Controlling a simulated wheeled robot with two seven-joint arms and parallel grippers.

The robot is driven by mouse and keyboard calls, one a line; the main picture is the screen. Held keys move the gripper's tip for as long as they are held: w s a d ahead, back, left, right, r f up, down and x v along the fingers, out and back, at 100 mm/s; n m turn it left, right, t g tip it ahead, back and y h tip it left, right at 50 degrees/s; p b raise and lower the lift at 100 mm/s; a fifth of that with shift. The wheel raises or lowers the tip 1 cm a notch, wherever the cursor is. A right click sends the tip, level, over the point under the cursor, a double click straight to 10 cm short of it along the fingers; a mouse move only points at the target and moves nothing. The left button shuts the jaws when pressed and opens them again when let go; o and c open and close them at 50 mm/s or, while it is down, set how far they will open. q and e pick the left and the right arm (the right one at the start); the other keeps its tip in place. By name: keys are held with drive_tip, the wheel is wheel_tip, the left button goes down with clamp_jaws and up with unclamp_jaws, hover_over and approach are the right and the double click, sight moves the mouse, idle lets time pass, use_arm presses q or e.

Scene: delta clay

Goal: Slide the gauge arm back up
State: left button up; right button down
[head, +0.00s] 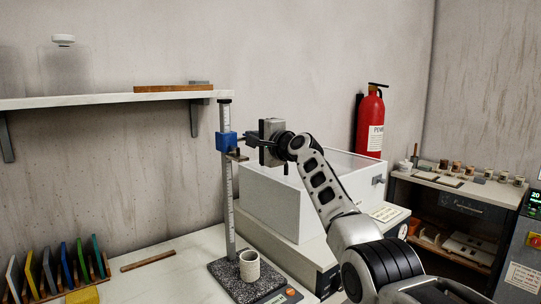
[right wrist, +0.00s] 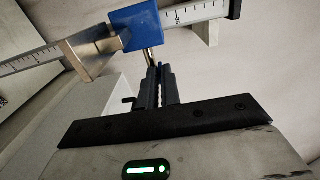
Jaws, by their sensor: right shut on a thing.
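The height gauge has an upright ruled post (head: 228,187) on a dark speckled base (head: 226,272). Its blue slider (head: 226,141), with the gauge arm (head: 237,156) sticking out to the right, sits high on the post, below the dark top cap. In the right wrist view the blue slider (right wrist: 134,26) and the metal gauge arm (right wrist: 87,48) show close up. My right gripper (head: 249,142) is beside the slider, shut on a thin metal knob (right wrist: 151,60) that comes out of the slider. My left gripper is not in view.
A pale ribbed cup (head: 249,265) stands on the base below the arm. A white box (head: 303,199) is behind my right arm, and a wall shelf (head: 100,101) is at the left. Coloured tiles (head: 54,267) stand in a rack at the front left.

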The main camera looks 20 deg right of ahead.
use_arm(q)
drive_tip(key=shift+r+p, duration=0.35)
drive_tip(key=shift+p, duration=0.05)
use_arm(e)
drive_tip(key=shift+r, duration=1.85)
drive_tip(key=c, duration=1.6)
unclamp_jaws()
drive_tip(key=shift+d+f, duration=0.1)
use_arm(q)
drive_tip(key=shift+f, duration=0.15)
use_arm(e)
drive_tip(key=shift+s+f, duration=0.1)
drive_tip(key=shift+s, duration=0.05)
